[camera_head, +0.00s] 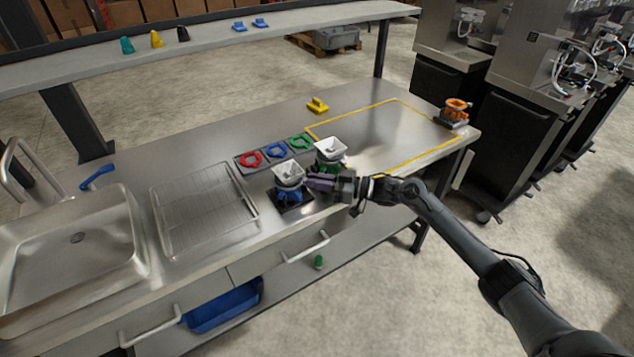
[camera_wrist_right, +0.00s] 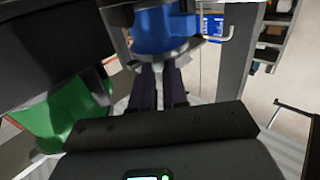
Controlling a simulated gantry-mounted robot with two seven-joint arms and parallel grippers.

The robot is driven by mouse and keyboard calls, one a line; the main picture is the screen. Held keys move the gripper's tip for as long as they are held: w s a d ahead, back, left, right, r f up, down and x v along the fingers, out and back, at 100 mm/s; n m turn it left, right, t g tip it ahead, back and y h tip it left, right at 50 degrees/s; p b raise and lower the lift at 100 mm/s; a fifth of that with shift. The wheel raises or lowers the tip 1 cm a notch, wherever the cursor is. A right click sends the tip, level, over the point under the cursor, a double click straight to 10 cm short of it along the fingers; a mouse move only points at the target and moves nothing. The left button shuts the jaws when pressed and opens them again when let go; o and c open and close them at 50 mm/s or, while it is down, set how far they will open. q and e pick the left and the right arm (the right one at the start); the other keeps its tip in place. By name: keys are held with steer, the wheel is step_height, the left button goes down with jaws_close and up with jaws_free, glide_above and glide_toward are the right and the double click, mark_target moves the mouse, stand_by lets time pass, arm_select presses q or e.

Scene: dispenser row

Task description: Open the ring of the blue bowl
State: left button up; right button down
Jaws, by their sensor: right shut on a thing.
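The blue bowl (camera_head: 290,193) stands upright on a dark base near the front edge of the steel table, with a white square hopper (camera_head: 288,170) on top. My right gripper (camera_head: 312,182) reaches it from the right, at about the height of the ring. In the right wrist view the blue bowl (camera_wrist_right: 165,32) has a pale metal ring (camera_wrist_right: 190,50) around its lower part. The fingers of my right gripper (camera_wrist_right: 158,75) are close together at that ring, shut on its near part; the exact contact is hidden. My left gripper is not in view.
A green bowl unit with a white hopper (camera_head: 330,150) stands close behind the gripper; its green part (camera_wrist_right: 65,115) shows in the right wrist view. Red (camera_head: 250,159), blue (camera_head: 276,150) and green (camera_head: 301,142) rings lie behind. An orange unit (camera_head: 455,110) stands far right. The yellow-taped area is clear.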

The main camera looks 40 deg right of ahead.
steer(key=c, duration=1.1)
jaws_free()
steer(key=p+v, duration=0.1)
steer(key=v, duration=0.9)
steer(key=shift+s+d+p, duration=0.2)
steer(key=shift+s+p, duration=0.1)
steer(key=shift+c, duration=0.4)
